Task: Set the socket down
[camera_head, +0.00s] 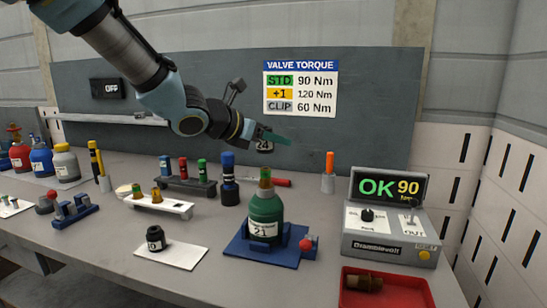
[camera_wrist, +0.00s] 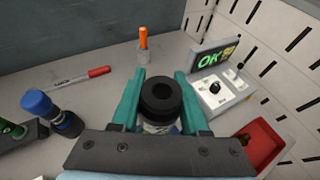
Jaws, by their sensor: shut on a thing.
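My gripper (camera_head: 277,137) has teal fingers and is shut on a black socket. It holds the socket in the air above the bench, in front of the grey back panel. The held socket (camera_head: 265,147) shows a pale label that seems to read 24. In the wrist view the socket (camera_wrist: 161,92) sits between the fingers (camera_wrist: 158,104), with its round open end facing the camera. Another black socket (camera_head: 155,238) stands on a white mat (camera_head: 183,257) at the front left of the bench.
A green cylinder (camera_head: 265,213) stands in a blue holder (camera_head: 236,244). A torque display reading OK 90 (camera_head: 390,188) and a red tray (camera_head: 410,291) are at right. An orange-topped marker (camera_head: 329,165), a red pen (camera_head: 270,182) and a blue-topped tool (camera_head: 229,180) stand or lie nearby.

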